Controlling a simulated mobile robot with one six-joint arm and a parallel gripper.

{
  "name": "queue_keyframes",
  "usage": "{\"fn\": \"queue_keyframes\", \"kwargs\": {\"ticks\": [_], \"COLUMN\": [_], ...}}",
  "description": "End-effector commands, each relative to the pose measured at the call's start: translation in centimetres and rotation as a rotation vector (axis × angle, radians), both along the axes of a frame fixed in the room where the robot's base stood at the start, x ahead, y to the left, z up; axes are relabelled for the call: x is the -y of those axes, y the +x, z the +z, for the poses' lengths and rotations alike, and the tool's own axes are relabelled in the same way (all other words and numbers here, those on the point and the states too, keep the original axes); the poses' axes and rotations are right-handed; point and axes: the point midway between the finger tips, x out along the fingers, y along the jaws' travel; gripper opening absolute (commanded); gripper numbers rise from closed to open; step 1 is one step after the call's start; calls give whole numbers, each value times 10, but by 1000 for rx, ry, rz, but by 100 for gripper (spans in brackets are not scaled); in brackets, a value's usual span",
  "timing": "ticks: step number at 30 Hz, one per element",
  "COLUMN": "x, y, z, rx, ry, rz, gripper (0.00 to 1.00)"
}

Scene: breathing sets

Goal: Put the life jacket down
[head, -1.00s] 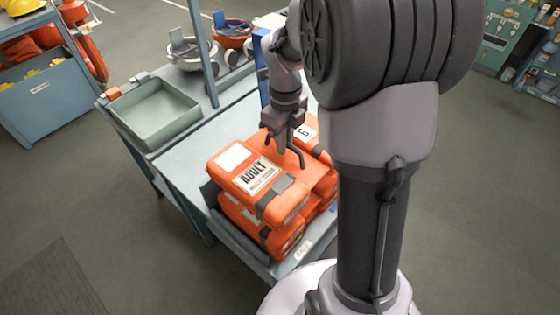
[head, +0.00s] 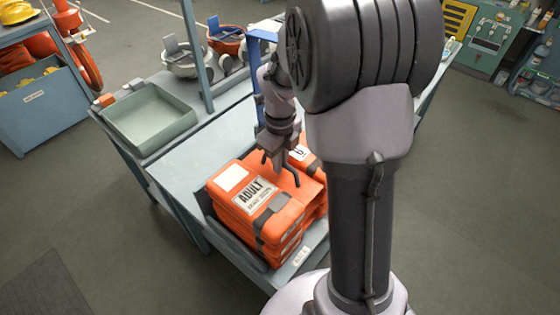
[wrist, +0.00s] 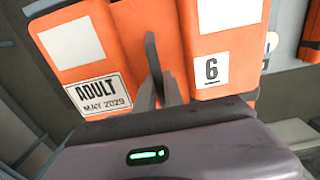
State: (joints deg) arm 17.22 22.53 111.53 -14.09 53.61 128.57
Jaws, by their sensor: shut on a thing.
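An orange life jacket (head: 232,200) with a white patch, an "ADULT" label and a dark strap lies flat at the top of a stack of similar orange jackets on the near end of the bench. My gripper (head: 284,180) points down at the middle of the jacket and is shut on it. In the wrist view the fingers (wrist: 155,80) pinch the jacket (wrist: 120,25) between its "ADULT MAY 2029" panel and its panel marked "6". The jacket appears to rest on the stack; whether a small gap lies under it I cannot tell.
The blue-grey bench (head: 185,160) has clear top left of the stack. A green-grey tray (head: 150,118) sits farther left. A post (head: 197,60) and breathing sets (head: 188,55) stand behind. A blue bin (head: 45,105) is at far left.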

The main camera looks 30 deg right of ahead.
Motion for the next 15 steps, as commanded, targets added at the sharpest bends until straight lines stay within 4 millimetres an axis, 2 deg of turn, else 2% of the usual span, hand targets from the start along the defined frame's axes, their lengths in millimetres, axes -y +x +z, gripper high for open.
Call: {"fn": "queue_keyframes", "kwargs": {"ticks": [3,4,7,15], "x": [0,0,0,0], "y": [0,0,0,0], "z": [-1,-1,-1,0], "rx": [1,0,0,0], "ry": [-1,0,0,0], "rz": [0,0,0,0], "gripper": [0,16,34,34]}}
